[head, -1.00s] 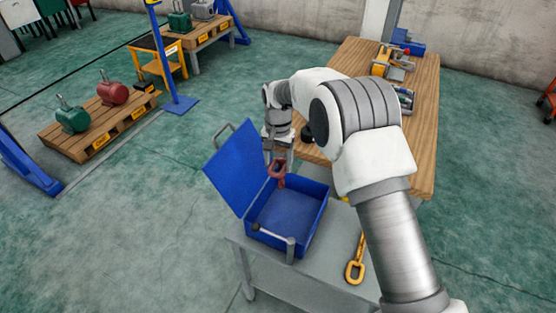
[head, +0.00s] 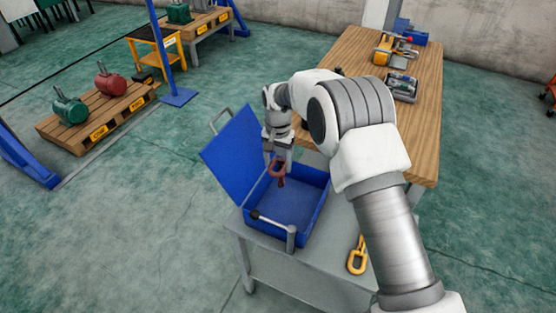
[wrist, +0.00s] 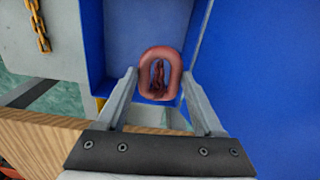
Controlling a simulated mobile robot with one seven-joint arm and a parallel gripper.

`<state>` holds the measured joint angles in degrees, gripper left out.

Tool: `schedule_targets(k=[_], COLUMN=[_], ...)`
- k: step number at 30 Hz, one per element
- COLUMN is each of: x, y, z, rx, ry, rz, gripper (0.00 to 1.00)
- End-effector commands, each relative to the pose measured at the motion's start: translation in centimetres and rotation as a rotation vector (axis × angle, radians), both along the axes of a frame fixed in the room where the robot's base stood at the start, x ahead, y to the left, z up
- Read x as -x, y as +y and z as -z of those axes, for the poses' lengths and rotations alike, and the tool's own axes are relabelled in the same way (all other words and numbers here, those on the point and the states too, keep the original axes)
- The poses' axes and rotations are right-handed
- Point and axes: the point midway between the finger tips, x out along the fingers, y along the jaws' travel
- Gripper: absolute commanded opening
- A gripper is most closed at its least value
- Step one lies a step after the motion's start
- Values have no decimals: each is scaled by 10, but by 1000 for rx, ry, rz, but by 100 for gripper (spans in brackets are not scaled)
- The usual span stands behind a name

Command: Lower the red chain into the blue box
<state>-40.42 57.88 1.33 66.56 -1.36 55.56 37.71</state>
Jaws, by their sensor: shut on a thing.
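The red chain (head: 279,172) hangs from my gripper (head: 279,150), which is shut on its top link. In the wrist view the red link (wrist: 160,74) sits between the two fingers (wrist: 162,100), with more links hanging below it. The blue box (head: 313,217) stands open on a grey table, its lid (head: 238,155) tilted up at the left. The chain hangs over the box's opening, near the lid side. Its lower end appears above the box floor; I cannot tell whether it touches.
A yellow chain (head: 357,256) lies on the grey table (head: 275,254), right of the box; it also shows in the wrist view (wrist: 38,27). A wooden workbench (head: 425,125) with tools is behind.

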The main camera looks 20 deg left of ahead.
Motion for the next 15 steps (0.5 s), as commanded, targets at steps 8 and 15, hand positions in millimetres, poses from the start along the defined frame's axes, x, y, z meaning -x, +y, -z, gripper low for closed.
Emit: schedule_targets(k=[8,15], x=[0,0], y=[0,0], z=[18,32], rx=[-1,0], ry=[-1,-1], rz=[0,0], gripper=[0,0])
